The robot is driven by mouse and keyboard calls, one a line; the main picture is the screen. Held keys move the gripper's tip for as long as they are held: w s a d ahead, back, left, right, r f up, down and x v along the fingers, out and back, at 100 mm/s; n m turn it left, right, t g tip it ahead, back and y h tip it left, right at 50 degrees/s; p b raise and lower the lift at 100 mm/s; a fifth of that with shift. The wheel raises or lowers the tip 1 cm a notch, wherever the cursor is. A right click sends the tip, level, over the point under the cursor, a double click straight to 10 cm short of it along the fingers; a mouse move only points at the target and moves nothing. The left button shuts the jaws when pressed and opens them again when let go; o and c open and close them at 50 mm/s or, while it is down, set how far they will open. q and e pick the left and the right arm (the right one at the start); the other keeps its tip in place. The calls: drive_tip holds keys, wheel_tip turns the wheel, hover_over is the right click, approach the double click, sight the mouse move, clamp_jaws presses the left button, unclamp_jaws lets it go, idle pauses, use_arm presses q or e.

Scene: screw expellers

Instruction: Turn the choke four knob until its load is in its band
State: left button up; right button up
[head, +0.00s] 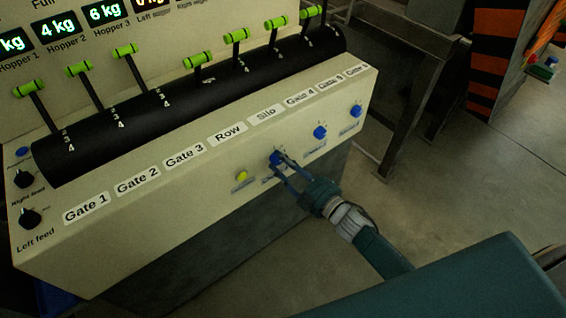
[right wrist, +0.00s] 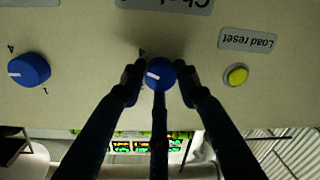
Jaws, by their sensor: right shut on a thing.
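A blue choke knob (head: 275,157) sits on the cream front panel, just right of the yellow load reset button (head: 241,176). My right gripper (head: 281,166) reaches it from the lower right. In the right wrist view, its dark fingers close around this knob (right wrist: 161,73), whose white pointer mark faces left. The label above it is cut off, so I cannot read its choke number. Two more blue knobs (head: 320,132) (head: 356,111) stand farther right; their labels are too small to read. I see no readable choke load display. My left gripper is out of view.
A row of green-handled levers (head: 183,88) stands above the gate labels. Displays (head: 57,27) at the top left read 4 kg and 6 kg. Black feed knobs (head: 30,217) are at the left end.

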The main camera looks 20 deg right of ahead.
drive_tip(key=shift+a+r+n, duration=0.1)
drive_tip(key=shift+n, duration=2.1)
drive_tip(key=o, duration=1.2)
drive_tip(key=shift+c, duration=0.2)
drive_tip(key=shift+s, duration=0.3)
drive_tip(key=v, duration=1.1)
drive_tip(key=shift+s+r, duration=0.15)
drive_tip(key=shift+s, duration=0.1)
